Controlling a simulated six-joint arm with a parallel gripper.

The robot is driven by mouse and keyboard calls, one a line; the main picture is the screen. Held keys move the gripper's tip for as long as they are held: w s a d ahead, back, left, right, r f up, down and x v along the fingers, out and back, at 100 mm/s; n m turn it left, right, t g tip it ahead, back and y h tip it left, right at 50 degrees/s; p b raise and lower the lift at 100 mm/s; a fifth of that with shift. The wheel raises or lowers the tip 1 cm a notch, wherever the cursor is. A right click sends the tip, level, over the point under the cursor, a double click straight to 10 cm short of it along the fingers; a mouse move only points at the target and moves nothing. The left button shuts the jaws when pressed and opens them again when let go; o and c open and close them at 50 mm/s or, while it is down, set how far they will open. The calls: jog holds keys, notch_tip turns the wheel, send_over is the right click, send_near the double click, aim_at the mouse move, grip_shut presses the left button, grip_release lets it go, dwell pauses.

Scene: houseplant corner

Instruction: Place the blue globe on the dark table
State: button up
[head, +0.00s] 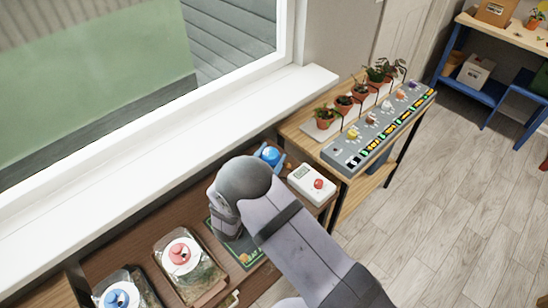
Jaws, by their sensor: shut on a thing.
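A round blue thing (271,155), which looks like the blue globe, shows just beyond my arm's upper bend, at the back of the dark brown table (130,261). Lighter blue parts sit close around it. My arm hides its lower side, so I cannot tell whether it rests on the table, sits in a holder or is held. My arm comes in from the lower right, bends over the table and points down at a green mat. My gripper's fingers are hidden behind the arm.
Two clear containers stand at the front left, one with a red-topped white disc (180,253), one with a blue-topped disc (117,298). A white box with a red button (313,185) stands right of my arm. A lighter table (300,130) holds several potted plants and a grey labelled strip.

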jog(key=shift+f, duration=0.1)
jog(key=shift+f+b, duration=2.3)
jog(key=shift+f, duration=1)
jog(key=shift+f+b, duration=0.35)
jog(key=shift+f, duration=0.05)
jog(key=o, duration=1.3)
